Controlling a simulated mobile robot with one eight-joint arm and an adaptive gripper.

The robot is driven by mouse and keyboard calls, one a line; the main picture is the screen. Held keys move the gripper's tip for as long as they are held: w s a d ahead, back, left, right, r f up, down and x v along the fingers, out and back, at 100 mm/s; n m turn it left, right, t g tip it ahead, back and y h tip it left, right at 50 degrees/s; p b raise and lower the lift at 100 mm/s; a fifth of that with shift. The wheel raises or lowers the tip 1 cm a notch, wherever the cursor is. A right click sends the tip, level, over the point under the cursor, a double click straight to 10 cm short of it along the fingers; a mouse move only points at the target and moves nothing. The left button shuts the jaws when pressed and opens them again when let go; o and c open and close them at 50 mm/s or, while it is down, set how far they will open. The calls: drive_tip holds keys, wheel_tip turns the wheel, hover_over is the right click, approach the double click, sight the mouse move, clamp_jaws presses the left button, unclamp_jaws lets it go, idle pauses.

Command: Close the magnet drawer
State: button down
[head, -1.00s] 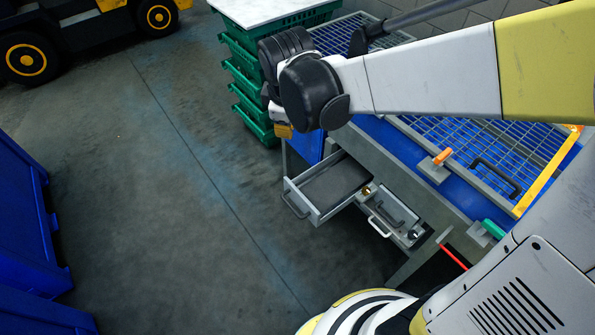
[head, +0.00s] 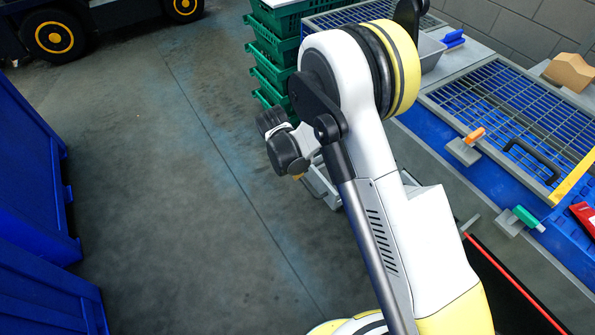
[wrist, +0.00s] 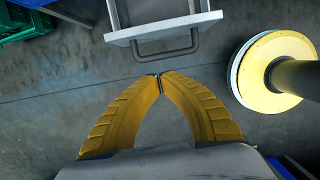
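A light grey drawer (wrist: 165,28) with a dark bar handle (wrist: 168,50) is at the top of the wrist view, pulled out over the floor. Part of an open drawer also shows in the head view (head: 322,187), mostly hidden behind my arm. I cannot tell for sure whether it is the magnet drawer. My gripper (wrist: 159,80) has its two yellow fingers meeting at the tips with nothing between them. The fingertips are apart from the handle, just in front of it. In the head view only a little yellow of my gripper (head: 298,177) shows below the wrist.
The blue workbench (head: 440,150) with wire grids stands at the right, with an orange-handled clamp (head: 468,145) and a green-handled clamp (head: 520,218). Stacked green crates (head: 272,60) are behind. Blue containers (head: 30,170) stand at the left. The floor (head: 160,200) between is clear.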

sight(309, 175)
drive_tip(key=w+d+f+b, duration=0.1)
drive_tip(key=f, duration=0.1)
drive_tip(key=d+f+b, duration=0.1)
drive_tip(key=f, duration=0.1)
drive_tip(key=w+d+f+b, duration=0.1)
drive_tip(key=d+f, duration=0.1)
drive_tip(key=shift+w, duration=0.3)
drive_tip(key=shift+w+d+b, duration=0.25)
drive_tip(key=shift+d+b, duration=0.05)
drive_tip(key=shift+b, duration=0.05)
drive_tip(key=shift+r, duration=0.1)
